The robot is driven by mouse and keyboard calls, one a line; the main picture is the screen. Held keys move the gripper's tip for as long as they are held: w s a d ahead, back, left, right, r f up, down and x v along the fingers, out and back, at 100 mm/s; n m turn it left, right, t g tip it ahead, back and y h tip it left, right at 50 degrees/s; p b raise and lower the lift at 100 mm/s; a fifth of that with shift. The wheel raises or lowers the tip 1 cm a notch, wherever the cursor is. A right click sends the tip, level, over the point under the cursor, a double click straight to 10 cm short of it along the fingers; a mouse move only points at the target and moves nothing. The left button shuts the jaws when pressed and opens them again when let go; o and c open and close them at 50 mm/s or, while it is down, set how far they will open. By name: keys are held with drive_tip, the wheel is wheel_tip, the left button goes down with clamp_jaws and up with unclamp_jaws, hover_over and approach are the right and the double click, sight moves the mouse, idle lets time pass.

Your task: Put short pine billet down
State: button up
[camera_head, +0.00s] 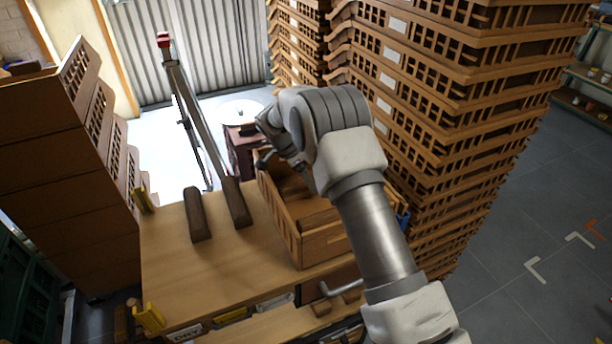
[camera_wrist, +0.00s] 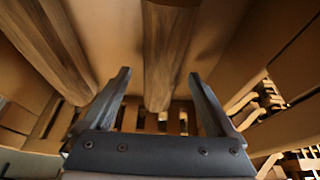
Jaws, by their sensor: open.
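My gripper (camera_wrist: 158,76) is open in the wrist view, its two dark fingers spread with nothing gripped. A brown wooden billet (camera_wrist: 168,45) lies just beyond the fingertips, between them in the picture and apart from both. A second billet (camera_wrist: 50,42) lies to the left. Both seem to lie in a wooden crate with slatted walls. In the head view my arm reaches over this crate (camera_head: 325,245) and hides part of its inside; a billet (camera_head: 318,220) shows in it. I cannot tell which is the short pine billet.
The crate stands on a light wooden tabletop (camera_head: 190,270). Tall crate stacks rise at right (camera_head: 450,110) and left (camera_head: 60,150). The tabletop's front left is clear.

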drive_tip(key=v, duration=1.2)
drive_tip(key=s+d+r+n+y, duration=0.1)
drive_tip(key=s+d+r+n, duration=0.15)
drive_tip(key=r, duration=0.35)
drive_tip(key=s+d+r+n, duration=0.1)
drive_tip(key=s+d+r, duration=0.2)
drive_tip(key=d+r, duration=0.15)
drive_tip(key=s+d+r+n+t+y, duration=0.1)
drive_tip(key=s+d+r+n, duration=0.3)
drive_tip(key=s, duration=0.7)
drive_tip(key=s+d+r+n+t+y, duration=0.15)
drive_tip(key=s+d+r, duration=0.35)
drive_tip(key=s, duration=0.5)
drive_tip(key=s+d+f+n+t, duration=0.1)
drive_tip(key=s+f+n, duration=0.2)
drive_tip(key=s, duration=0.7)
drive_tip(key=shift+s+f+n+y+b, duration=0.2)
drive_tip(key=shift+s+n+y+b, duration=0.2)
drive_tip(key=shift+n, duration=0.3)
